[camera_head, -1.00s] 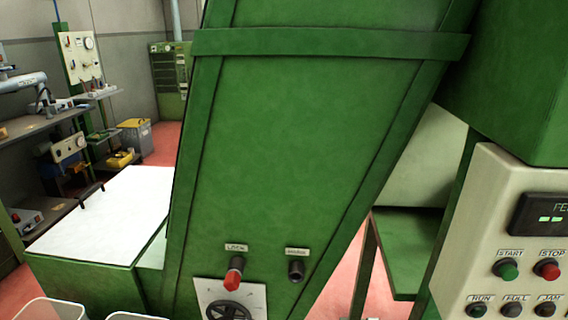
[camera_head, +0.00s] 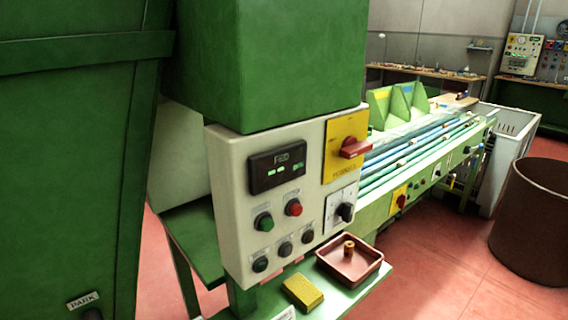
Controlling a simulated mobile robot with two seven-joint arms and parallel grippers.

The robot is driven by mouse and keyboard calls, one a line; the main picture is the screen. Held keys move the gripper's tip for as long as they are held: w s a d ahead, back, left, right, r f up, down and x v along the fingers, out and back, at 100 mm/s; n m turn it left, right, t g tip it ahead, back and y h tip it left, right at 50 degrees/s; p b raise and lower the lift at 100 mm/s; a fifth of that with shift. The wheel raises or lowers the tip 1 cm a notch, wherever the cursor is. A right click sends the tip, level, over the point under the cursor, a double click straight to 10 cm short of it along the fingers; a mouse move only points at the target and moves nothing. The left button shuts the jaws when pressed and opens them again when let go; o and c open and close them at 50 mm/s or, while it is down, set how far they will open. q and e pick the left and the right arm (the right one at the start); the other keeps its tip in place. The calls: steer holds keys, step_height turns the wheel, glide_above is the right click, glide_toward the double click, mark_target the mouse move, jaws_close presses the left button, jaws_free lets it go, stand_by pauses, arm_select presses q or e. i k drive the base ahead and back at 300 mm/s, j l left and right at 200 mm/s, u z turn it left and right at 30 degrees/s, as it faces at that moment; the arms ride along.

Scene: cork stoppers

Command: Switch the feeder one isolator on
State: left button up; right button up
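A cream control box (camera_head: 232,195) hangs under a green housing in the middle of the head view. On its right part is a yellow plate (camera_head: 346,131) with a red rotary isolator handle (camera_head: 355,148). The handle points roughly sideways to the right; the plate's lettering is too small to read surely. A second yellow plate with a red knob (camera_head: 401,201) sits on the front of the long green machine further back. Which of the two is feeder one's isolator I cannot tell from labels. Neither of my grippers shows.
The box also has a lit display (camera_head: 277,167), a green button (camera_head: 264,222), a red button (camera_head: 293,208) and a black selector (camera_head: 345,212). Below are a brown tray (camera_head: 372,273) and yellow block (camera_head: 302,293). A brown bin (camera_head: 535,215) stands right; red floor lies between.

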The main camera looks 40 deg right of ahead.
mark_target(350, 148)
steer(key=z, duration=1.75)
steer(key=l+u, duration=0.2)
steer(key=u, duration=0.35)
steer(key=l+u, duration=0.45)
steer(key=l, duration=0.45)
steer(key=l+u, duration=0.1)
steer(key=l, duration=0.5)
steer(key=k+l, duration=0.15)
steer(key=l, duration=0.45)
steer(key=k+l+u, duration=0.15)
steer(key=l, duration=0.45)
steer(key=i, duration=0.05)
